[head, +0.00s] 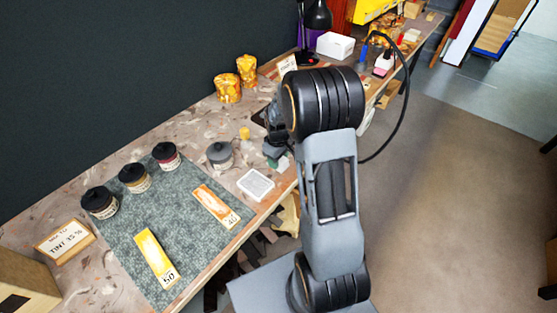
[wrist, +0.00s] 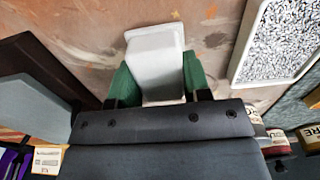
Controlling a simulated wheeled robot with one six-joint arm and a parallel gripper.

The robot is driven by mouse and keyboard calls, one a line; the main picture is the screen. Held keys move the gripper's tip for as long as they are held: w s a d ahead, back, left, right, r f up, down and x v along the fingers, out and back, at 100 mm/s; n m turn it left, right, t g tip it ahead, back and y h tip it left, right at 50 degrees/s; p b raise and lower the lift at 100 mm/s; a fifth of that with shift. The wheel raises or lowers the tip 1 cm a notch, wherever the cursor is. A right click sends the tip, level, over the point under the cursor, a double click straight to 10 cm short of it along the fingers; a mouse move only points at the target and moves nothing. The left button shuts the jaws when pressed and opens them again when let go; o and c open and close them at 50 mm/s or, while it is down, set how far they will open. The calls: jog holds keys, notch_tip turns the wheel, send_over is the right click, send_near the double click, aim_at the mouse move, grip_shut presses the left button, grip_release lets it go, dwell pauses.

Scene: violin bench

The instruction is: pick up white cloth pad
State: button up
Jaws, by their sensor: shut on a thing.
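The white cloth pad (wrist: 155,48) shows in the wrist view as a pale block between the two green fingertips of my gripper (wrist: 158,78). The fingers touch it on both sides, and its far end sticks out past them. In the head view my gripper (head: 276,156) is over the bench near its front edge, partly hidden by my arm. A small white bit of the pad (head: 284,163) shows beside the green fingertips there. I cannot tell whether the pad touches the bench top.
A white-rimmed tray (wrist: 240,68) with a speckled inside lies close to the right of the pad in the wrist view; the head view shows the tray too (head: 244,183). A grey-lidded jar (head: 219,155) stands left of my gripper. Strips lie on a green mat (head: 180,222).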

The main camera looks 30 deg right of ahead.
jog(key=r, duration=0.3)
jog(key=shift+s+a+r, duration=0.3)
jog(key=shift+r, duration=0.1)
jog(key=s+a+r, duration=0.8)
jog(key=s+a, duration=0.1)
jog(key=shift+s+r, duration=0.35)
